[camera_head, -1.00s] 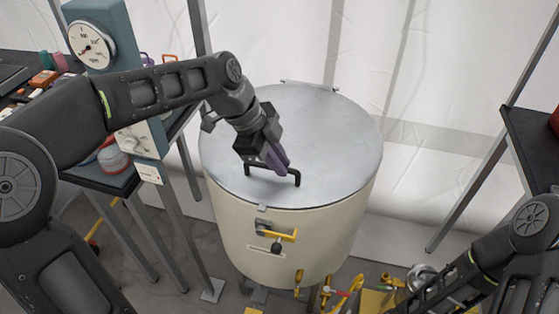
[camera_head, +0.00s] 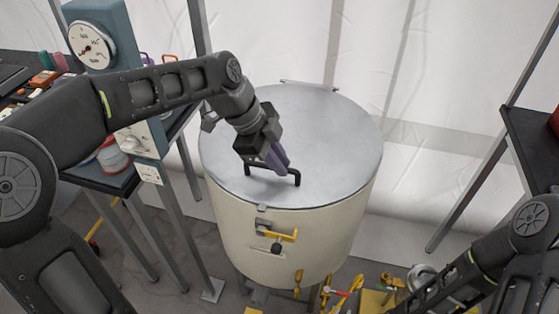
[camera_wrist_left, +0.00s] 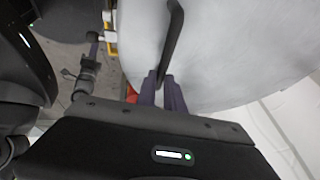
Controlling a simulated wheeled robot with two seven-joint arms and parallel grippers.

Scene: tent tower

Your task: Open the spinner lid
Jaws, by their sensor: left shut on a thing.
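The spinner (camera_head: 290,237) is a cream drum with a round grey metal lid (camera_head: 325,140) lying flat and closed on top. A hinge (camera_head: 310,87) shows at the lid's back edge. A black bar handle (camera_head: 293,178) stands near the lid's front edge, and it also shows in the left wrist view (camera_wrist_left: 174,35). My left gripper (camera_head: 280,166) is shut on the handle, its purple fingers on either side of the bar; the left wrist view shows the fingers (camera_wrist_left: 162,85) around it. A yellow latch (camera_head: 277,232) sits on the drum's front below the rim. My right gripper is not clearly visible.
A blue-grey control post with a dial gauge (camera_head: 91,46) stands left of the drum, beside a dark shelf with items. Another dark shelf (camera_head: 535,145) is at the right. Yellow valves and pipes (camera_head: 325,291) lie low in front. A white sheet wall is behind.

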